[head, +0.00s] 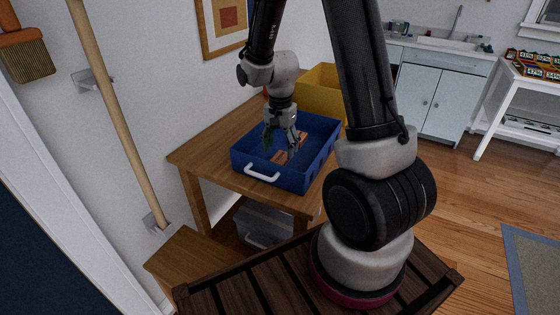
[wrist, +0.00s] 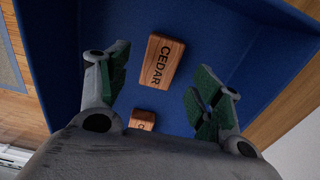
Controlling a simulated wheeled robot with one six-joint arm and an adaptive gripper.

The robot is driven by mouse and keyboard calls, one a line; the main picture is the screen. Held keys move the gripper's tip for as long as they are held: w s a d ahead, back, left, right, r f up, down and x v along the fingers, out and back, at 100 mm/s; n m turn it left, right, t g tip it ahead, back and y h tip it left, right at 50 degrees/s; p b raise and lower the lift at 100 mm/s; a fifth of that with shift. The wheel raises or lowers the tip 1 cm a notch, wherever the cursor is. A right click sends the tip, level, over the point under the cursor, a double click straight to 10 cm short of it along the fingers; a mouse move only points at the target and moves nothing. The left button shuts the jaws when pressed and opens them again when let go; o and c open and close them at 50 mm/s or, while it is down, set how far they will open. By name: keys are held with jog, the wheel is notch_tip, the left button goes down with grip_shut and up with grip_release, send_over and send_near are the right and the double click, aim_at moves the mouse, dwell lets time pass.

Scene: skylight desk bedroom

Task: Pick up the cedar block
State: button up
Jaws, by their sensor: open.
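The cedar block (wrist: 161,61) is a reddish-brown wooden block marked "CEDAR", lying on the floor of a blue tray (wrist: 60,45). In the wrist view it lies beyond and between my open fingertips, apart from both. A second, similar wooden block (wrist: 142,119) lies nearer my palm, partly hidden by my gripper; only one letter of its marking shows. In the head view my gripper (head: 281,147) points down into the blue tray (head: 258,171), with brown wood (head: 279,157) partly visible by its fingers. My gripper (wrist: 157,100) is open and empty.
The tray has raised walls and a white handle (head: 262,173), and stands on a wooden table (head: 195,155). A yellow bin (head: 322,82) stands behind it. A clear container (head: 262,224) sits below the table. A broom handle (head: 117,110) stands at the left wall.

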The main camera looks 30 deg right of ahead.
aim_at(280, 157)
notch_tip(280, 157, down, 4)
jog(key=c, duration=1)
jog(key=shift+c, duration=0.2)
